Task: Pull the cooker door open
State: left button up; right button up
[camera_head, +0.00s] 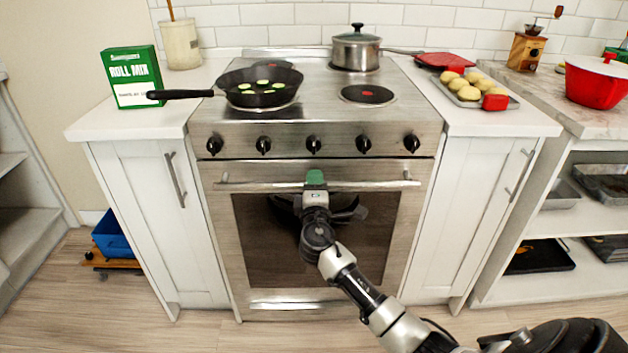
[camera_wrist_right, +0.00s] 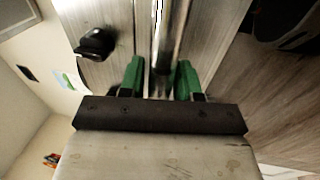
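The cooker (camera_head: 225,139) stands between two white cabinets. Its door (camera_head: 238,230) has a dark window and is shut flush against the front. A horizontal metal handle (camera_head: 375,185) runs along the door's top. My right gripper (camera_head: 315,180) is at the middle of this handle, its green fingertips pointing toward the cooker. In the right wrist view the green fingers (camera_wrist_right: 160,80) are apart, with the metal handle bar (camera_wrist_right: 172,40) running between them. A slim gap shows beside the bar, so the fingers look open around it. My left gripper is not in view.
Several black knobs (camera_head: 313,145) sit just above the handle. A black pan (camera_head: 262,88) and a lidded pot (camera_head: 356,50) stand on the hob. White cabinets (camera_head: 155,215) flank the door. The wooden floor (camera_head: 150,335) before the cooker is clear except for my arm.

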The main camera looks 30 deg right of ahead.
jog(key=shift+w+d+r, duration=0.15)
jog(key=shift+w+d, duration=0.25)
jog(key=shift+w, duration=0.2)
grip_shut()
